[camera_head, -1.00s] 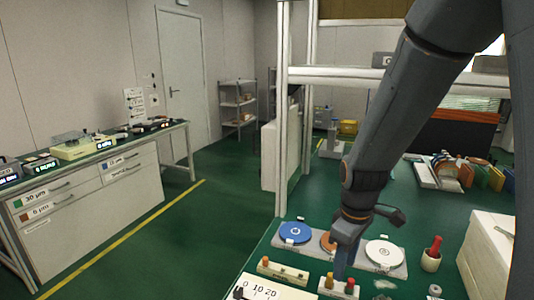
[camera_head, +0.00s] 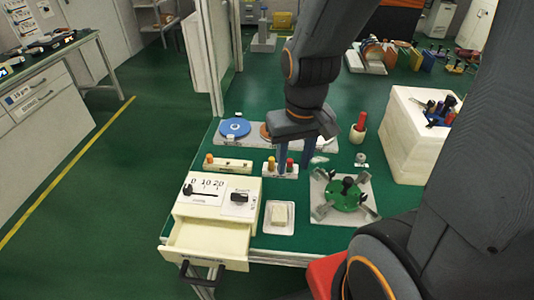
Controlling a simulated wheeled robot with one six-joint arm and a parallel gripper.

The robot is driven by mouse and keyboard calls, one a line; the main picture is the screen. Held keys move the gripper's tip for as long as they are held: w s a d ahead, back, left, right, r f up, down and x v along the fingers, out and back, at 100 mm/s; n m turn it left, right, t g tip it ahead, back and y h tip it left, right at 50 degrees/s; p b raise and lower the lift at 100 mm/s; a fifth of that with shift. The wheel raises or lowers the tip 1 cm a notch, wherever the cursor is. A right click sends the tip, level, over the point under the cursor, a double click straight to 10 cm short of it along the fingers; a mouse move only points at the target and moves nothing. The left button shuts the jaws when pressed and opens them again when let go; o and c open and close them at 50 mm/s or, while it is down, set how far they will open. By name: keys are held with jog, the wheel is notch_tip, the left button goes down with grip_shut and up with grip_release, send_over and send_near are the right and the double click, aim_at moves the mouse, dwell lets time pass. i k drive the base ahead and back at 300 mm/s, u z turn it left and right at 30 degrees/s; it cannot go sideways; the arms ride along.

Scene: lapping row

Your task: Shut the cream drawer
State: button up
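The cream drawer (camera_head: 207,241) is pulled out from the front of a cream control box (camera_head: 218,198) at the table's near left edge. It looks empty, and a dark bar handle (camera_head: 201,272) is on its front. My gripper (camera_head: 296,160) points down behind and to the right of the box, above the small button block (camera_head: 280,168). Its two bluish fingers are apart with nothing seen between them. It is well away from the drawer handle.
A white tray with a pale block (camera_head: 280,217) and a plate with a green clamp fixture (camera_head: 346,193) stand right of the box. A white block with tools (camera_head: 412,140) is at the right. The floor (camera_head: 100,240) left of the drawer is clear.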

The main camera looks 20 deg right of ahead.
aim_at(222, 245)
jog(key=z, duration=0.5)
jog(key=k, duration=1.2)
jog(key=z, duration=0.05)
jog(key=i, duration=0.35)
jog(key=u, duration=0.9)
jog(key=i, duration=0.5)
jog(key=u, duration=0.4)
jog(key=k, duration=0.3)
jog(key=z, duration=1.2)
jog(key=i, duration=0.15)
jog(key=u, duration=0.95)
